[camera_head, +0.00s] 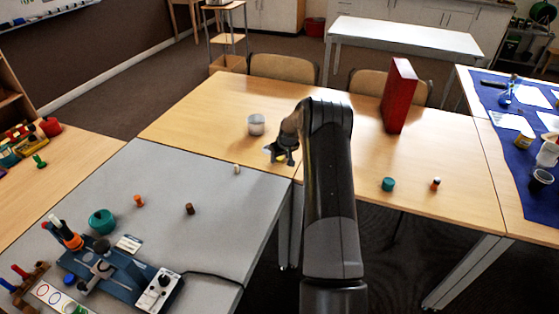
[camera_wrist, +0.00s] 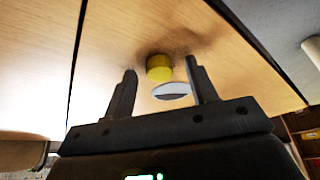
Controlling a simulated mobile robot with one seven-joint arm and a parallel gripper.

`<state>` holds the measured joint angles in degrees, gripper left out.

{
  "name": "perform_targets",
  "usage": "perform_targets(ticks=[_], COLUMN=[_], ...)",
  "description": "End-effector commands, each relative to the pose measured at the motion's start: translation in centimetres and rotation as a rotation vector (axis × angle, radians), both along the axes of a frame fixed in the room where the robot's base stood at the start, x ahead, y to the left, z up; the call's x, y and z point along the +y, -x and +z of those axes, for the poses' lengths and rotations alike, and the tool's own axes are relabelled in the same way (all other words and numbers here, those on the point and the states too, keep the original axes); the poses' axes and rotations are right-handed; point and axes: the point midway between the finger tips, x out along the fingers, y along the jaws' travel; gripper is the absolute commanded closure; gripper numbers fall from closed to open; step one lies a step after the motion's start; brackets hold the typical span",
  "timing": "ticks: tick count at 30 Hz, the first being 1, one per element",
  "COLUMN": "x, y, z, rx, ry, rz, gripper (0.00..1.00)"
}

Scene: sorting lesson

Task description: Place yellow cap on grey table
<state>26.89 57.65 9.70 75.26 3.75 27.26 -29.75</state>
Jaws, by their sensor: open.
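The yellow cap (camera_wrist: 159,68) is a short yellow cylinder on the wooden table (camera_wrist: 110,45) in the wrist view, seen between my fingertips. A white and grey disc-shaped thing (camera_wrist: 172,91) shows just below it; I cannot tell what it is. My gripper (camera_head: 283,154) is open above the wooden table in the head view, with a hint of yellow at its fingers. I cannot tell whether the fingers touch the cap. The grey table (camera_head: 207,165) stands to the left of my arm, adjoining the wooden table.
A white cup (camera_head: 256,125) stands left of my gripper. The grey table holds a teal bowl (camera_head: 102,221), small pegs and a blue device (camera_head: 117,276).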

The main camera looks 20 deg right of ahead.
Motion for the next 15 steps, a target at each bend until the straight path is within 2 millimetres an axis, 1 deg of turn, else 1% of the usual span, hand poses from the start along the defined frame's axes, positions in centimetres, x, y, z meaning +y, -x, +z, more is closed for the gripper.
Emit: perform_targets(ticks=[2, 15], x=[0.00, 0.01], y=[0.00, 0.01], z=[0.02, 0.05], rx=[0.000, 0.000], ry=[0.000, 0.000], rz=[0.000, 0.000], gripper=[0.48, 0.83])
